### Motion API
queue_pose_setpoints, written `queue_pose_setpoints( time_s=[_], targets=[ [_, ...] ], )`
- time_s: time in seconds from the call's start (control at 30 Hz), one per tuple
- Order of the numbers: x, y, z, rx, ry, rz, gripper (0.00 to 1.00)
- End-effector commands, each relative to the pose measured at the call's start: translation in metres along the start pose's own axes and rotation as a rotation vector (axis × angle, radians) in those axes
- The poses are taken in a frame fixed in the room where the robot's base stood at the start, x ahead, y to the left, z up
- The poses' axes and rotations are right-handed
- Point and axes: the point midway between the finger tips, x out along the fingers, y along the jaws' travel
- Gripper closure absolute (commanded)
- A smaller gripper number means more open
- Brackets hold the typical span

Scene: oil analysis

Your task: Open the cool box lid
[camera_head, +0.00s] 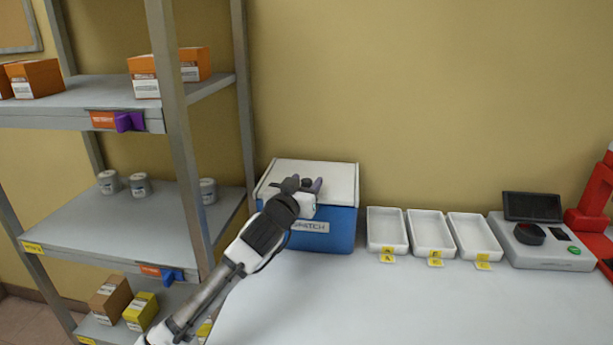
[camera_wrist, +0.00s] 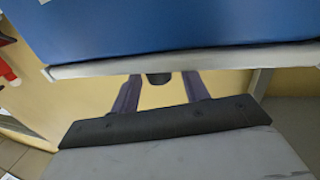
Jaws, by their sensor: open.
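The cool box (camera_head: 338,228) has a blue body and a white lid (camera_head: 335,172). It stands at the left end of the white table, against the wall, with the lid shut. My gripper (camera_head: 304,184) is at the front part of the lid, open. In the wrist view the blue body (camera_wrist: 180,25) and the pale lid edge (camera_wrist: 230,58) lie across the top. My two purple fingers (camera_wrist: 161,80) point towards the lid, one on each side of a small dark knob (camera_wrist: 158,79). I cannot tell whether they touch it. My arm hides part of the box's front and its label.
A metal shelf rack (camera_head: 184,150) with orange boxes and white cans stands close on the left. Three white trays (camera_head: 387,248) and a grey device (camera_head: 540,252) line the table to the right. The table's front (camera_head: 400,310) is clear.

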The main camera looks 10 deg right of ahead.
Motion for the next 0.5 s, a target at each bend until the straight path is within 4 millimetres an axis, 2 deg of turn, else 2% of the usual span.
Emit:
queue_pose_setpoints(
  time_s=[0.13, 0.43, 0.5],
  targets=[
    [0.0107, 0.0005, -0.0007, 0.001, 0.001, 0.001, 0.55],
    [0.0127, 0.0, 0.0002, 0.001, 0.001, 0.0, 0.55],
    [0.0127, 0.0001, 0.0002, 0.001, 0.001, 0.0, 0.63]
  ],
)
